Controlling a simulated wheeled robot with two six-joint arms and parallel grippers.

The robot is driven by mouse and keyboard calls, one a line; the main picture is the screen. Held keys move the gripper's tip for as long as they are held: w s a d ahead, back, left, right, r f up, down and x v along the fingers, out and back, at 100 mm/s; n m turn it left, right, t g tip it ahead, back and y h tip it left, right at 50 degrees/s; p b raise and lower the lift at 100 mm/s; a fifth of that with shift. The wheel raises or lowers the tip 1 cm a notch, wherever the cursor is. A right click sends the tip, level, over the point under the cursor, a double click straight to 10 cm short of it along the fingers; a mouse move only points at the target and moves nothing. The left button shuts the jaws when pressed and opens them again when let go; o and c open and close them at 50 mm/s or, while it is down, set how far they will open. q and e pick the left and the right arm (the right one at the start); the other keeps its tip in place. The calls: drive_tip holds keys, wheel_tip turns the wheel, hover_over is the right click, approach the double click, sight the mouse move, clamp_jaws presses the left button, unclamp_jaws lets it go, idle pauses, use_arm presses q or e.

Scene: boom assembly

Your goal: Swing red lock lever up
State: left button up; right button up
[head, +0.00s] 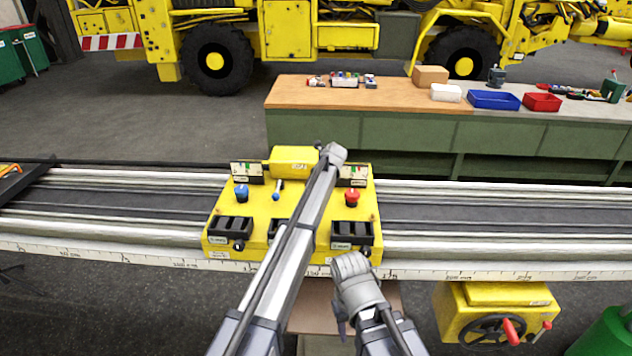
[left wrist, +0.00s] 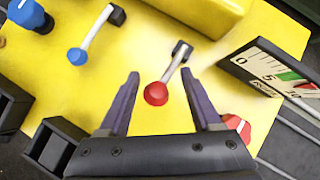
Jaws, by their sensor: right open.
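The red lock lever (left wrist: 157,92) shows in the left wrist view: a red ball on a short grey arm that runs to a dark pivot on the yellow console (left wrist: 214,60). My left gripper (left wrist: 160,75) is open. Its two dark fingers stand on either side of the red ball in the picture, with gaps to both; whether they are level with it in height I cannot tell. In the head view, my arm crosses the console (head: 255,232) and hides this lever. My right gripper (head: 343,322) is below the console's front edge, small and mostly hidden by its wrist.
A blue lever (head: 276,195), a blue knob (head: 241,192) and a red knob (head: 352,197) stand on the console. The red knob is also close to the left gripper's right finger (left wrist: 237,124). A gauge (left wrist: 275,72) stands right of the lever. A yellow handwheel box (head: 495,300) is lower right.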

use_arm(q)
drive_tip(key=shift+o, duration=0.4)
drive_tip(key=shift+s+d+r+p, duration=0.15)
drive_tip(key=shift+s+r+p, duration=0.1)
drive_tip(key=shift+r+p, duration=0.2)
drive_tip(key=p+v, duration=0.5)
drive_tip(key=v, duration=0.1)
drive_tip(key=shift+s+d+r, duration=0.15)
drive_tip(key=shift+s+r, duration=0.1)
drive_tip(key=shift+s, duration=0.05)
